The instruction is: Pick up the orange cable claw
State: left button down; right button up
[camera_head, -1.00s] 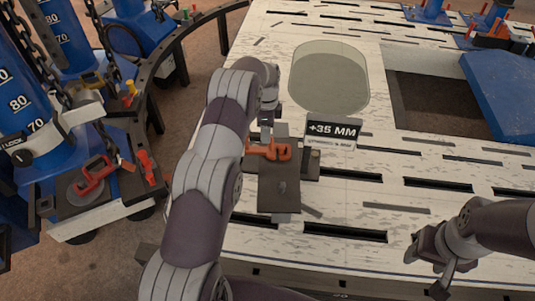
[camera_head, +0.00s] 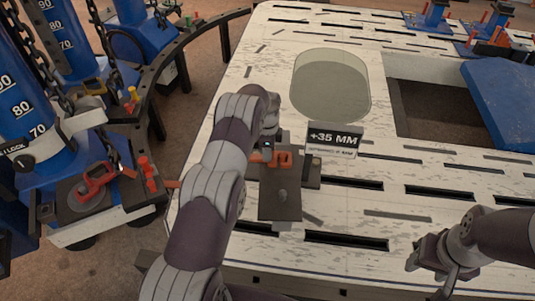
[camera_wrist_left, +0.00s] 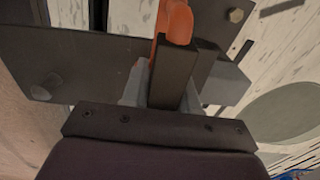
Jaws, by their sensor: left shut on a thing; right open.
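The orange cable claw (camera_head: 281,158) lies across the far end of a dark plate on the bench. It also shows at the top of the left wrist view (camera_wrist_left: 175,22). My left gripper (camera_head: 267,147) is at the claw's left part, and its jaws are shut on the claw. The arm and fingers hide part of the claw. I cannot tell whether the claw is clear of the plate. My right gripper (camera_head: 428,258) is open and empty above the bench's front right.
The dark plate (camera_head: 280,200) has a "+35 MM" sign (camera_head: 335,138) beside it. The slotted bench has a frosted oval (camera_head: 331,85), a rectangular opening (camera_head: 432,112) and a blue panel (camera_head: 503,88). Blue posts (camera_head: 22,100) and a red clamp (camera_head: 95,178) stand left of the bench.

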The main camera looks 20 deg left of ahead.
pick_arm(q)
jog(key=shift+w+r, duration=0.1)
jog(key=shift+r, duration=0.05)
jog(key=shift+r, duration=0.35)
jog(key=r, duration=0.3)
jog(key=shift+s+d+r, duration=0.25)
jog(key=shift+s+r, duration=0.05)
jog(key=shift+r, duration=0.1)
jog(key=s+d+r+p, duration=0.1)
jog(key=s+d+r, duration=0.5)
jog(key=s+d, duration=0.1)
jog(key=shift+s+d, duration=0.2)
jog(key=shift+s, duration=0.3)
jog(key=shift+r, duration=0.1)
